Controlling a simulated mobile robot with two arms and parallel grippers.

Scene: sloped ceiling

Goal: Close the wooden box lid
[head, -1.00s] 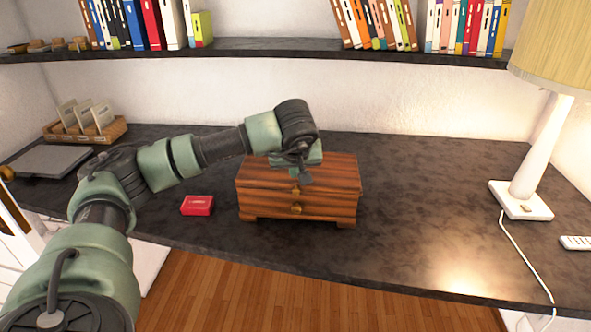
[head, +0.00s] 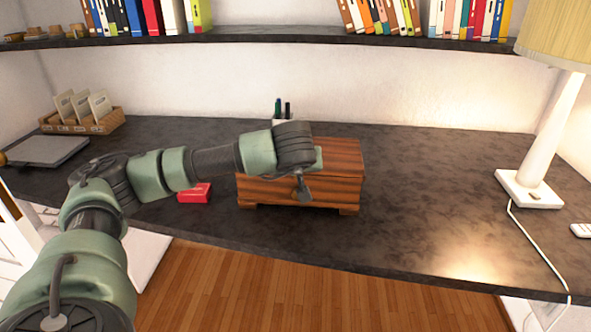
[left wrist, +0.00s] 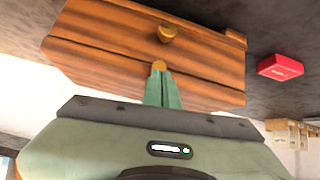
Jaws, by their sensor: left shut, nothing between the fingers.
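The wooden box (head: 338,160) stands on the dark desk in the head view, its striped lid lying flat on top with no gap that I can see. In the left wrist view the box (left wrist: 100,50) appears upside down. There the shut fingertips (left wrist: 158,72) lie over or against the box front at a round brass knob (left wrist: 160,65); contact is unclear. A second brass knob (left wrist: 168,33) is clear of them. My right gripper is not in view.
A small red box (head: 194,194) lies left of the wooden box, under my arm. A pen cup (head: 281,121) stands behind. A lamp (head: 530,185) with a cord is at the right. The desk between box and lamp is free. A bookshelf (head: 250,43) runs above.

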